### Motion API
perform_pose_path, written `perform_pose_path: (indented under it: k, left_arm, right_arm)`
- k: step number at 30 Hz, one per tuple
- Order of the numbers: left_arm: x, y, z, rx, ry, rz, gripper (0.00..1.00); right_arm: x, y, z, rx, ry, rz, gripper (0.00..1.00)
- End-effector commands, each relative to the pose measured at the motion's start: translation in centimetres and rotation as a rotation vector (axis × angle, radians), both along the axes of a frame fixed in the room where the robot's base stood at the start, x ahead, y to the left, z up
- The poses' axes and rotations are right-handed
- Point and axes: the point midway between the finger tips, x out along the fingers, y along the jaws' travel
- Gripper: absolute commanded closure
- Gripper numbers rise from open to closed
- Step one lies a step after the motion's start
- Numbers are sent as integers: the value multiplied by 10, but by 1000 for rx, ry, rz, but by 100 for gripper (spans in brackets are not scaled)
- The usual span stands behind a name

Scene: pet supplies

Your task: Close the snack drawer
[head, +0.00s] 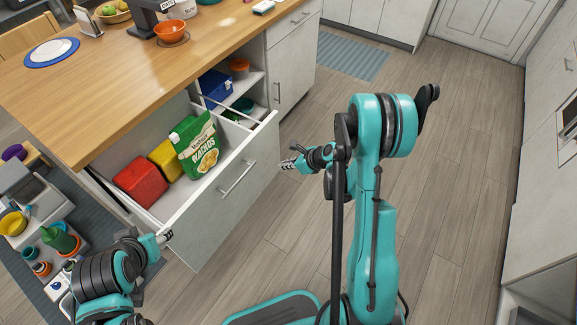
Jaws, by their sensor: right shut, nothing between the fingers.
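The snack drawer (215,212) under the wooden counter is pulled out. Its pale grey front has a bar handle (238,178). Inside lie a red package (139,182), a yellow package (166,160) and a green nachos bag (197,145) that stands up above the rim. My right gripper (284,164) is shut and empty, just right of the drawer front's right end; I cannot tell if it touches. My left gripper (168,236) is low at the front's left end; its fingers are too small to read.
The wooden counter (110,90) holds an orange bowl (171,31) and a plate (52,51). Open shelves with a blue box (216,88) are behind the drawer's right side. A cart with coloured items (60,240) stands at the left. The floor (450,170) at right is clear.

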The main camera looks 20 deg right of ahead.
Motion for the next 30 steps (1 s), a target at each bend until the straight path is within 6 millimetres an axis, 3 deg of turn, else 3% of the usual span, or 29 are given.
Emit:
perform_pose_path:
  k: [1,7,15,30]
  left_arm:
    - [0,0,-8,0,0,0,50]
    - [0,0,-24,0,0,0,50]
    - [0,0,-33,0,0,0,50]
    - [0,0,-33,0,0,0,50]
  right_arm:
    - [7,5,-13,0,0,3,100]
    - [31,23,-41,-1,-1,3,100]
    - [58,42,-38,-1,-1,1,100]
    - [62,45,-36,-2,-1,1,100]
